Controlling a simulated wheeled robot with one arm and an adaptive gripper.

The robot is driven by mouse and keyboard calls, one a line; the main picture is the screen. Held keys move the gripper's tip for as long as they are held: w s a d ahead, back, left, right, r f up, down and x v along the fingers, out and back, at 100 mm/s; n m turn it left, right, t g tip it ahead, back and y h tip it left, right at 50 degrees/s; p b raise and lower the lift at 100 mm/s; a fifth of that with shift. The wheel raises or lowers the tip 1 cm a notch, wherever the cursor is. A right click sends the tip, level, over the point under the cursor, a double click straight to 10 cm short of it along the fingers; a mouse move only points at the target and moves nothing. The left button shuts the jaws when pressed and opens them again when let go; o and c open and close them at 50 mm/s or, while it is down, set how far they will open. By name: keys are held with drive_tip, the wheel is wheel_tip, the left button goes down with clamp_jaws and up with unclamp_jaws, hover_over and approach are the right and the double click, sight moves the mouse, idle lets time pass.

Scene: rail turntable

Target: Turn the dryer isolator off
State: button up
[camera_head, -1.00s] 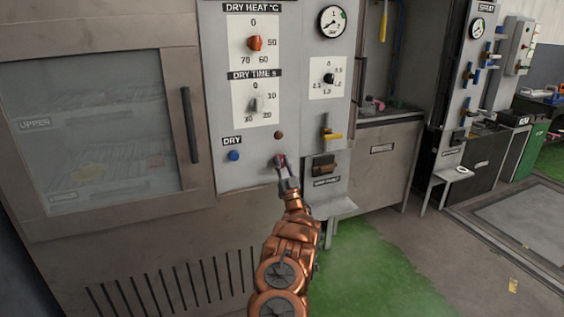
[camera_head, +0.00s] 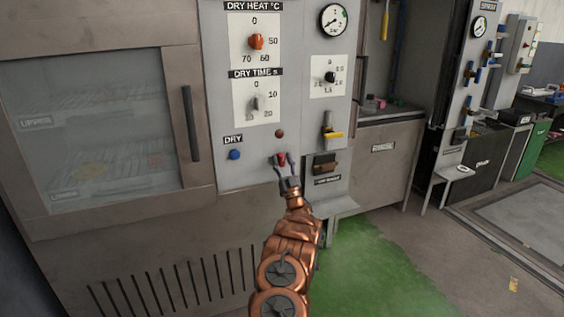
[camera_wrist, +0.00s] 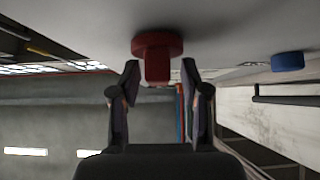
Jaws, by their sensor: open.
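The dryer isolator looks to be the red rotary knob low on the grey dryer panel (camera_head: 222,177). In the wrist view the red knob (camera_wrist: 157,50) has a round base and a grip that sticks out toward my gripper. In the head view the red knob (camera_head: 281,158) shows between my fingertips. My gripper (camera_head: 280,167) is open, its fingers on either side of the knob's grip. The wrist view shows the open fingers (camera_wrist: 163,72) with a gap on both sides of the grip. I cannot tell whether either finger touches it.
A blue button (camera_head: 235,155) sits left of the knob, and a small dark red lamp (camera_head: 279,134) is above it. A yellow-handled valve (camera_head: 333,134) and a brown box (camera_head: 325,165) are to the right. The dryer door handle (camera_head: 190,123) stands out at the left.

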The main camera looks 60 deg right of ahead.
drive_tip(key=shift+s+f, duration=0.1)
drive_tip(key=v, duration=1.1)
drive_tip(key=shift+s+f, duration=0.25)
drive_tip(key=shift+a, duration=0.1)
drive_tip(key=shift+a, duration=0.1)
idle(0.6)
